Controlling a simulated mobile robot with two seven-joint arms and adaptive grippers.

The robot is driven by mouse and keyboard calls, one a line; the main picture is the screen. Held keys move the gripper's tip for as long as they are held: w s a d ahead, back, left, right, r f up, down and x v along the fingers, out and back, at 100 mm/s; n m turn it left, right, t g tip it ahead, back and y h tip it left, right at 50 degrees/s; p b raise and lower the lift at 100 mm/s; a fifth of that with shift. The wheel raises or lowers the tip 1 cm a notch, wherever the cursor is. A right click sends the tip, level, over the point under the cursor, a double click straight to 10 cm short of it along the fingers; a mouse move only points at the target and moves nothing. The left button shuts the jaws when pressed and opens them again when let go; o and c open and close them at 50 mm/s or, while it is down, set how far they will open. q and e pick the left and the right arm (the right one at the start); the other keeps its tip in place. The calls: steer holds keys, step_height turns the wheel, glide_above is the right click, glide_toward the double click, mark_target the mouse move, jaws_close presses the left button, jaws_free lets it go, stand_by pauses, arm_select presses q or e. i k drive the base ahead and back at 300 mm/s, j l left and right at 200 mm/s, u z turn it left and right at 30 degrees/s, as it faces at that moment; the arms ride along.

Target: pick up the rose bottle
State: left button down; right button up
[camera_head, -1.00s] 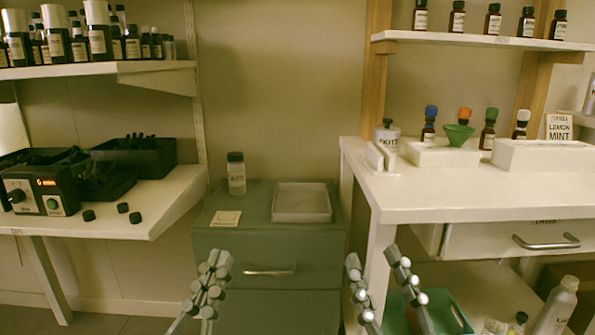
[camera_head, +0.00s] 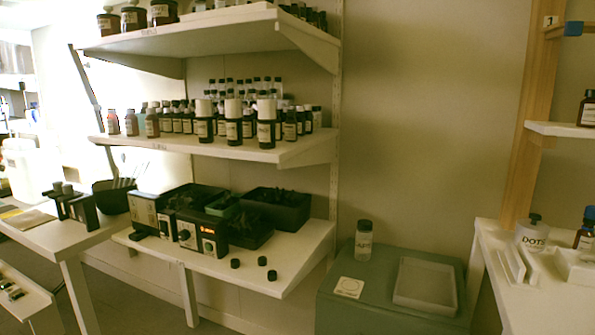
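I cannot tell which bottle is the rose bottle; the labels are too small to read. Many small dark bottles (camera_head: 178,123) stand in rows on the middle wall shelf, with taller white-capped dark bottles (camera_head: 233,122) in front. A clear bottle with a dark cap (camera_head: 364,240) stands alone on the green cabinet (camera_head: 345,318). A dark bottle (camera_head: 587,110) stands on the right shelf, and a blue-capped one (camera_head: 586,230) stands on the right table. Neither of my grippers is in view.
A white tray (camera_head: 426,284) and a small card (camera_head: 349,287) lie on the cabinet. Black bins (camera_head: 277,209), a device with a red display (camera_head: 203,233) and loose black caps (camera_head: 262,261) occupy the lower left shelf. A DOTS jar (camera_head: 531,234) stands on the right table.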

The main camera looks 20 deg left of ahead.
mark_target(131, 124)
steer(key=u, duration=1.65)
steer(key=i+j+z, duration=0.45)
steer(key=i+j, duration=0.05)
steer(key=j, duration=0.1)
